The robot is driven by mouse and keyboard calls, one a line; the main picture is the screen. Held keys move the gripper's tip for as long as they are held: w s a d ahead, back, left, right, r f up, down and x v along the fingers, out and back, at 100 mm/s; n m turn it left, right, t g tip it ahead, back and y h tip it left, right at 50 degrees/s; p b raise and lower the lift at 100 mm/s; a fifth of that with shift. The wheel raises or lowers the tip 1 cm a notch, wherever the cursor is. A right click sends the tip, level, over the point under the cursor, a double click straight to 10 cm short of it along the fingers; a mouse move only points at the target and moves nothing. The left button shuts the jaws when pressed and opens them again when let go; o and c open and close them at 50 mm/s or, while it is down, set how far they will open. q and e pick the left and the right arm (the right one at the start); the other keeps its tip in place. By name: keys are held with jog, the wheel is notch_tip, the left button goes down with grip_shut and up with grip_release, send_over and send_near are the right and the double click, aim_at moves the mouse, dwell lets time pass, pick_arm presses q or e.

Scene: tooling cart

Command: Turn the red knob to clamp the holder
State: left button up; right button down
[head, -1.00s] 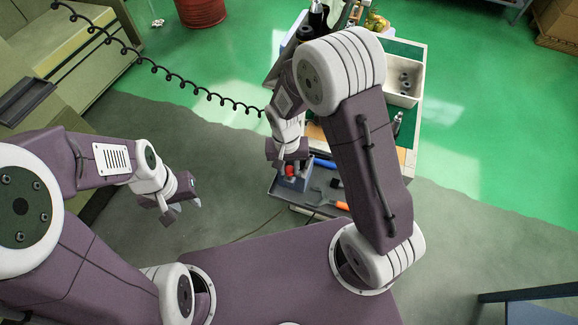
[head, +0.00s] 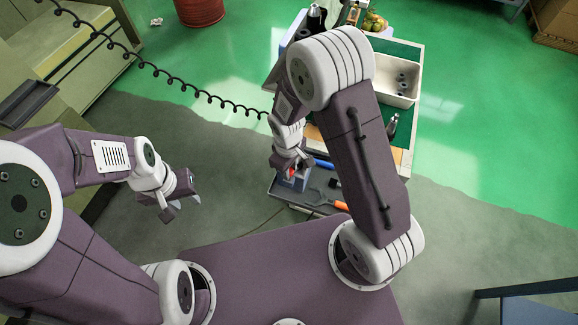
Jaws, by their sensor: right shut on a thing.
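The red knob (head: 292,172) shows as a small red patch on a grey-blue holder block (head: 291,184) at the left end of the cart's lower tray. My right gripper (head: 291,167) comes down over the knob from above and is shut on it; its fingers hide much of the knob. My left gripper (head: 174,206) hangs over the grey floor left of the cart, away from the knob. Its fingers are small in view, and I cannot tell whether they are open.
The cart's tray (head: 283,193) also holds tools with orange (head: 328,207) and blue (head: 325,163) parts. A white bin (head: 395,83) and a dark bottle (head: 391,125) stand on the cart top. A coiled black cable (head: 205,97) hangs behind my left arm.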

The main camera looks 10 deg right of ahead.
jog(key=shift+w+r+n+p, duration=0.15)
jog(key=shift+n+p, duration=0.9)
jog(key=shift+n, duration=1.25)
jog(key=c, duration=1.1)
grip_release()
jog(key=shift+c, duration=0.2)
notch_tip(320, 180, up, 9)
jog(key=b, duration=0.1)
jog(key=shift+s, duration=0.25)
jog(key=shift+a, duration=0.1)
